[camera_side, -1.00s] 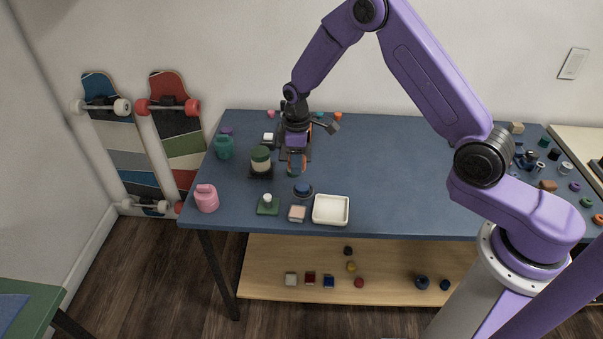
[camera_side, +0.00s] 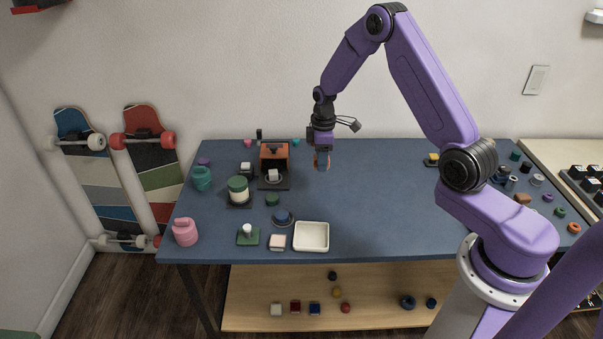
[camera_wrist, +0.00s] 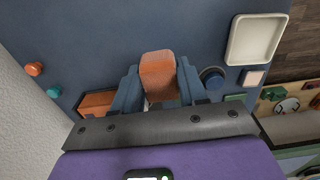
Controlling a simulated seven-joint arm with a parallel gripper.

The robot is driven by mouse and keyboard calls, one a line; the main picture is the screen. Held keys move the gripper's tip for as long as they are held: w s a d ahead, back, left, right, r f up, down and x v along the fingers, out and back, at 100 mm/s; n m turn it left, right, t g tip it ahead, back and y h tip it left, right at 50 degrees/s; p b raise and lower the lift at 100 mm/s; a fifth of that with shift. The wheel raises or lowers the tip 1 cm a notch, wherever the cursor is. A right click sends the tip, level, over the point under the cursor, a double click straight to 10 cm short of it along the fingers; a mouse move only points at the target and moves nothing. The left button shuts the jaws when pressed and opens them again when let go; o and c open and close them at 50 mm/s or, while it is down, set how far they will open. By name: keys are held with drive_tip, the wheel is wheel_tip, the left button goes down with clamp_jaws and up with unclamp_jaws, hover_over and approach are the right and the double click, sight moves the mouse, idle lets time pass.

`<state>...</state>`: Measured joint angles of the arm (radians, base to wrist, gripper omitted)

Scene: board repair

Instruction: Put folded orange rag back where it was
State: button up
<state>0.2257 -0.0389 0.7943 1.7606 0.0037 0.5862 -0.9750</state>
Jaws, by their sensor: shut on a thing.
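My gripper (camera_side: 322,163) is above the blue table, right of the orange stand, pointing down. In the wrist view my gripper (camera_wrist: 158,88) is shut on the folded orange rag (camera_wrist: 158,68), which sticks out between the two blue-grey fingers.
The orange stand (camera_side: 274,150) on a black base holds a small white block. The table middle (camera_side: 390,200) is clear.

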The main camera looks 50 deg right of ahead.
drive_tip(key=w+d+f, duration=0.1)
drive_tip(key=w+f, duration=0.1)
drive_tip(key=w, duration=0.3)
hover_over(301, 179)
wheel_tip(301, 179, down, 6)
drive_tip(key=shift+s+f, duration=0.1)
drive_tip(key=shift+f, duration=1.55)
drive_tip(key=shift+f, duration=0.15)
drive_tip(key=o, duration=0.9)
drive_tip(key=shift+o, duration=0.2)
